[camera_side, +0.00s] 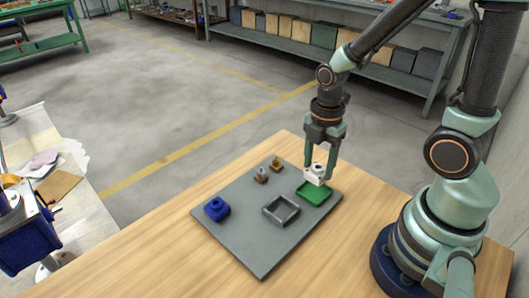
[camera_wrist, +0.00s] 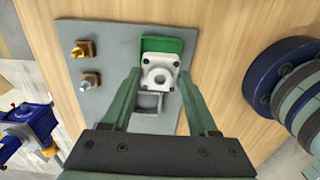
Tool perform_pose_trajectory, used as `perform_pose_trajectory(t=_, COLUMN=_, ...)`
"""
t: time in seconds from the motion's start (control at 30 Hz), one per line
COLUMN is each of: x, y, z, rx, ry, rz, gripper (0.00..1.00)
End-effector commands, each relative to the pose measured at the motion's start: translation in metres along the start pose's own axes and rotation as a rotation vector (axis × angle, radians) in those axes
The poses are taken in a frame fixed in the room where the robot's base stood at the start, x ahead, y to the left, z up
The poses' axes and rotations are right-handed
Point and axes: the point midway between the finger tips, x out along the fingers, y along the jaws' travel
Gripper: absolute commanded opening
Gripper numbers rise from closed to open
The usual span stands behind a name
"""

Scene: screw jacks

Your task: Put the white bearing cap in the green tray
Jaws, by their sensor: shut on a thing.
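The green tray (camera_side: 314,193) is a shallow square tray on the grey mat. In the side view the cap is above the tray's back edge. In the wrist view the cap covers part of the tray (camera_wrist: 160,44). I cannot tell whether the cap touches the tray.
The grey mat (camera_side: 238,242) lies on the wooden table (camera_side: 345,240). It holds a grey tray (camera_side: 281,212), a blue block (camera_side: 216,209), and two small pieces, one with brass (camera_side: 277,165) and one brownish (camera_side: 261,175). The mat's front part is clear.

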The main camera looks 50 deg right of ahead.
Motion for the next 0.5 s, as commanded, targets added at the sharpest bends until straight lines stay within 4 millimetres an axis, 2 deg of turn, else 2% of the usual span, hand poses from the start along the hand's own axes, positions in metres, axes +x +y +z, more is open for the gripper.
perform_pose_trajectory(t=0.27, x=0.018, y=0.0, z=0.0, rx=0.0, ry=0.0, rz=0.0, gripper=0.0)
perform_pose_trajectory(t=0.5, x=0.043, y=0.0, z=0.0, rx=0.0, ry=0.0, rz=-0.001, gripper=0.0)
